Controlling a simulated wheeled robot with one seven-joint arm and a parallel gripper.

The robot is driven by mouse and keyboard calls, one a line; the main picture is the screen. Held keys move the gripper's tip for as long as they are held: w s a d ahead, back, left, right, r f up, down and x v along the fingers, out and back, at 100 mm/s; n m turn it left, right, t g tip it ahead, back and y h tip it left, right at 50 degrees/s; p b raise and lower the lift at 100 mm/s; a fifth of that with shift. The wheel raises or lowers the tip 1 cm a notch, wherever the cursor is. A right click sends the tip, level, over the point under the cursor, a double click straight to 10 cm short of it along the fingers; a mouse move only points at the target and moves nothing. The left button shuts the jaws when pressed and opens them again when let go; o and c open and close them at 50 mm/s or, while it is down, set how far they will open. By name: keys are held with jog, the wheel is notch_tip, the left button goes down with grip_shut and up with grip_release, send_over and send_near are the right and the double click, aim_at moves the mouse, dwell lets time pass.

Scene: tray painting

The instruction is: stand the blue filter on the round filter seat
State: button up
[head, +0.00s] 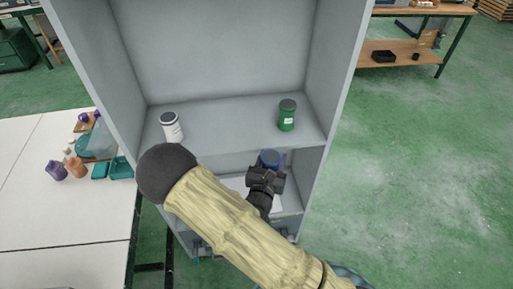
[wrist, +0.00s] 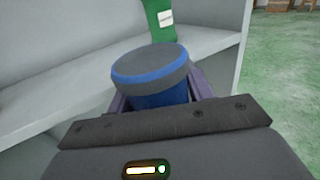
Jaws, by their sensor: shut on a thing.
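The blue filter (wrist: 152,70), a cylinder with a grey top and a blue rim, sits between the jaws of my gripper (wrist: 160,98) in the wrist view. My gripper is shut on it. In the head view the blue filter (head: 269,158) shows at the end of my gripper (head: 268,170), in front of the lower bay of the grey cabinet. The filter's lower part is hidden by my gripper. I cannot make out the round filter seat in either view.
The grey cabinet's shelf (head: 225,122) holds a white canister (head: 171,128) at left and a green canister (head: 287,115) at right. The cabinet's side walls flank my gripper. A white table (head: 60,215) with purple, orange and teal items stands left. The green floor at right is open.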

jog(key=d+f+n+y, duration=0.2)
jog(key=d+f+y, duration=0.1)
jog(key=d+f, duration=1.2)
notch_tip(320, 180, down, 2)
jog(key=shift+s, duration=0.35)
